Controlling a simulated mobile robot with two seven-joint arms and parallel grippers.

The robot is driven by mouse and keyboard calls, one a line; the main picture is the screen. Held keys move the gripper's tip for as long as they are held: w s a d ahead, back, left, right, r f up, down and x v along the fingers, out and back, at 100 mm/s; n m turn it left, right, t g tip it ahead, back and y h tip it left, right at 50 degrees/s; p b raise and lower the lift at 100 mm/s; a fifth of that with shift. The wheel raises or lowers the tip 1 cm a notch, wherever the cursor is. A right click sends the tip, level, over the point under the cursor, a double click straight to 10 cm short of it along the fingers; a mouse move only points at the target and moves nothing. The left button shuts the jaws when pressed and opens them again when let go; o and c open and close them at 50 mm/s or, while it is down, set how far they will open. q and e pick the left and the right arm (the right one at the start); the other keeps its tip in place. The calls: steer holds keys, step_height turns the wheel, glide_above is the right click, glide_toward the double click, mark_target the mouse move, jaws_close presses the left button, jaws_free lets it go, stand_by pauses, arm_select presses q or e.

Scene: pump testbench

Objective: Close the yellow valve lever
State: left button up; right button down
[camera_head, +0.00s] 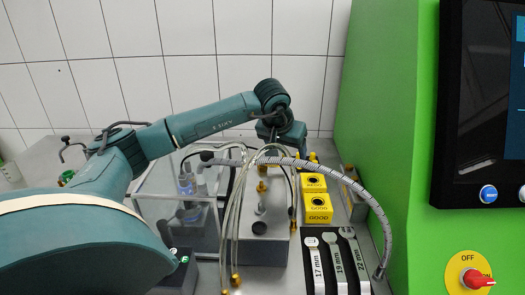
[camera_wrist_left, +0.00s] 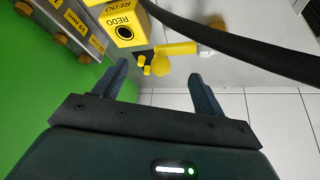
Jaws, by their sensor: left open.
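The yellow valve lever (camera_wrist_left: 176,48) shows in the left wrist view as a short yellow bar lying across the picture, with smaller yellow parts beside it. It is just beyond the fingertips of my left gripper (camera_wrist_left: 158,70), roughly in line with the gap between them. My right gripper is not in view.
Yellow boxes (camera_head: 318,208) stand just in front of the left gripper; a box marked REDO (camera_wrist_left: 125,30) is close to the fingers. A grey hose (camera_head: 350,183) arches over the bench. A green cabinet (camera_head: 385,120) bounds the right side, a tiled wall (camera_head: 130,50) the back.

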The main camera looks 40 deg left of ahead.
arm_select(q)
steer(key=shift+r+p, duration=2.3)
steer(key=shift+r, duration=0.7)
steer(key=shift+f, duration=0.1)
